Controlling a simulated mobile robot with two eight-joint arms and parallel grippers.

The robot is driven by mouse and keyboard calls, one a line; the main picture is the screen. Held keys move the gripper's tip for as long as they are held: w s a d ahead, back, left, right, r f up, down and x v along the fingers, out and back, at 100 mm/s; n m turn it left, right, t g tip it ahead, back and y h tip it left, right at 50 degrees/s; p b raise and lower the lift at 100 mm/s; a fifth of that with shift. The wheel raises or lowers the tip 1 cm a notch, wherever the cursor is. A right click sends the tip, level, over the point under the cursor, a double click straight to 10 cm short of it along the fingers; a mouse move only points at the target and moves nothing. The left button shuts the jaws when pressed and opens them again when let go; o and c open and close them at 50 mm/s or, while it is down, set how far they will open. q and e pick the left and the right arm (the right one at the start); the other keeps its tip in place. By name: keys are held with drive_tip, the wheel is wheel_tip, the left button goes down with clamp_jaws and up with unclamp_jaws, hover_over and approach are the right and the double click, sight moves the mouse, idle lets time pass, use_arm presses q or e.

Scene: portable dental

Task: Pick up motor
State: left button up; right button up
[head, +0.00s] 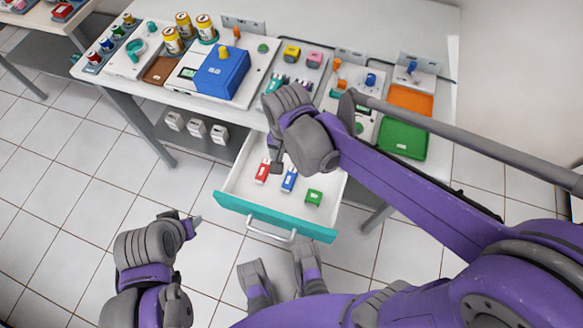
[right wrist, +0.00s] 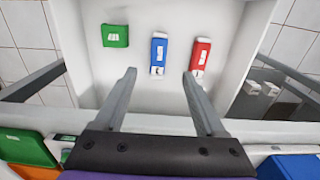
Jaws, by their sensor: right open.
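An open white drawer with a teal front (head: 275,217) holds a red piece (head: 262,172), a blue piece (head: 289,180) and a green block (head: 313,197). No label tells me which is the motor. My right gripper (head: 274,160) is over the back of the drawer, open and empty. In the right wrist view its fingertips (right wrist: 159,76) are spread below the blue piece (right wrist: 159,52). The red piece (right wrist: 201,54) is beyond the right fingertip, the green block (right wrist: 115,35) to the upper left. My left gripper (head: 192,222) is outside the drawer, its jaws unclear.
The table (head: 235,112) above the drawer carries a blue box (head: 222,72), several batteries, a green tray (head: 402,138) and an orange tray (head: 410,99). Several white boxes (head: 196,128) sit on a lower shelf left of the drawer.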

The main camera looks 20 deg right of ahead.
hover_over(289, 178)
drive_tip(key=f, duration=0.4)
drive_tip(key=shift+s+a+b, duration=0.15)
drive_tip(key=shift+s+b, duration=0.1)
drive_tip(key=shift+b, duration=0.15)
drive_tip(key=f, duration=0.2)
drive_tip(key=f+b, duration=0.1)
drive_tip(key=f, duration=0.2)
drive_tip(key=shift+w+d+f+b, duration=0.2)
drive_tip(key=shift+w+f+b, duration=0.1)
drive_tip(key=shift+f, duration=0.1)
drive_tip(key=shift+s, duration=0.1)
clamp_jaws()
